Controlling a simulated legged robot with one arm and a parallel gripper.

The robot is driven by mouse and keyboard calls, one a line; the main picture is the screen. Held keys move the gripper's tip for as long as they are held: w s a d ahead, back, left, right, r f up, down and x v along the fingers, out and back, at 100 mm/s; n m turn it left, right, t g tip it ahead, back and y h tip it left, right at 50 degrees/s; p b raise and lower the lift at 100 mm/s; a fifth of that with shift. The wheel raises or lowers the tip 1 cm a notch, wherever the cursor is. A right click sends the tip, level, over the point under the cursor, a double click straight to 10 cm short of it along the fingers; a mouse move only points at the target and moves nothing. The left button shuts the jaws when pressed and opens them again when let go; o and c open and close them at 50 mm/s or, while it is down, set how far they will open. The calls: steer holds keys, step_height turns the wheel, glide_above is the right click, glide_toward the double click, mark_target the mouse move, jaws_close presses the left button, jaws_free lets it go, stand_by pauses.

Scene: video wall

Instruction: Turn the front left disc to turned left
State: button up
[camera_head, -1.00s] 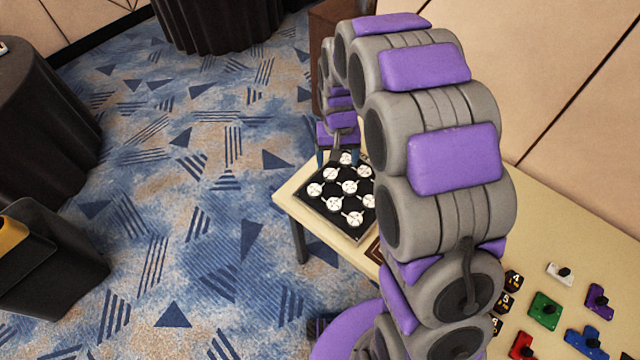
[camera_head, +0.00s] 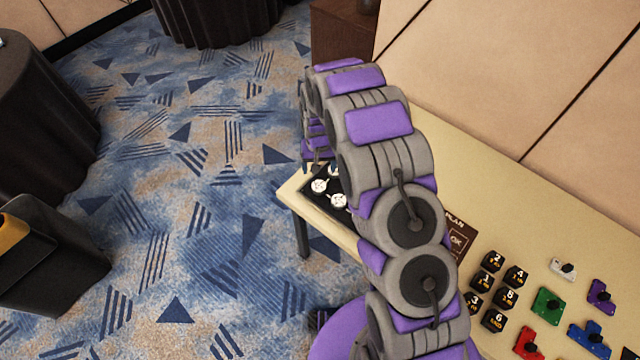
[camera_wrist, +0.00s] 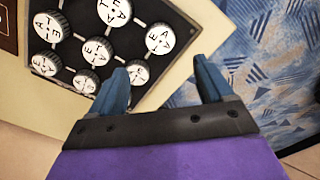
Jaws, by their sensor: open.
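A black board (camera_head: 322,202) carries several round white discs with black letters and marks. In the head view, one disc (camera_head: 320,186) and another disc (camera_head: 339,200) show; my arm hides the others. My gripper (camera_head: 319,167) is over the board's far part. In the wrist view, my gripper (camera_wrist: 162,84) is open and empty, its blue fingers spread. Its left finger is beside the nearest disc (camera_wrist: 137,72); its right finger is over the board's pale surround and the carpet. Other discs, such as the middle one (camera_wrist: 96,50), lie up and left. I cannot tell which is the front left disc.
The board lies at the left end of a pale table (camera_head: 480,180) along a panelled wall. Black numbered blocks (camera_head: 497,290) and coloured knobbed pieces (camera_head: 547,305) lie at the right. Patterned carpet (camera_head: 180,230) is open on the left.

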glide_above(319, 185)
steer(key=f, duration=0.4)
steer(key=a+f, duration=0.1)
steer(key=shift+s+f, duration=0.15)
steer(key=shift+f, duration=0.25)
steer(key=f, duration=0.1)
steer(key=d+f, duration=0.1)
steer(key=f, duration=0.2)
steer(key=shift+d+f+b, duration=0.2)
steer(key=shift+d+b, duration=0.15)
steer(key=shift+b, duration=0.05)
steer(key=shift+a+f, duration=0.15)
steer(key=shift+f, duration=0.25)
steer(key=shift+a, duration=0.55)
steer(key=shift+d, duration=0.5)
steer(key=c, duration=0.5)
steer(key=shift+a, duration=0.2)
steer(key=c, duration=0.5)
steer(key=shift+c, duration=0.2)
